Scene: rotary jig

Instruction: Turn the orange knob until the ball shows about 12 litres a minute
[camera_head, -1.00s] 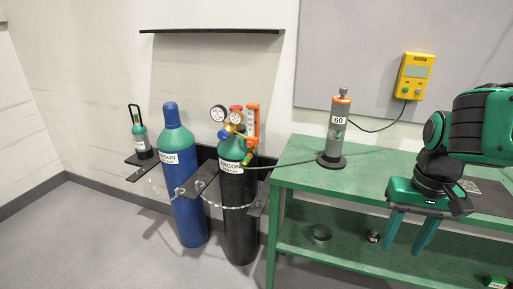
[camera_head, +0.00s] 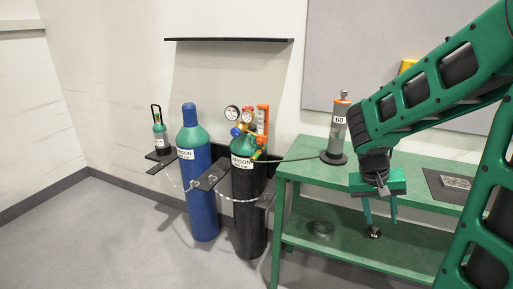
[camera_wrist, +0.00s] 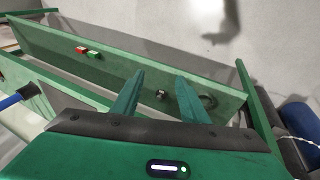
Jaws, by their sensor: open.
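A flowmeter with an orange frame (camera_head: 262,119) stands upright on the regulator at the top of the black argon cylinder (camera_head: 249,212). A small orange and green part (camera_head: 257,155) sits below it; I cannot tell whether this is the orange knob. The ball and scale are too small to read. My gripper (camera_head: 380,219) points down, open and empty, in front of the green bench, well to the right of the flowmeter. In the wrist view its two fingers (camera_wrist: 160,82) are apart with nothing held; the flowmeter is not seen there.
The green bench (camera_head: 300,172) stands right of the cylinders, bearing a grey cylinder marked 60 (camera_head: 338,130). Round gauges (camera_head: 232,113) crowd the flowmeter's left. A chained blue cylinder (camera_head: 203,205) stands further left. Floor in front is clear.

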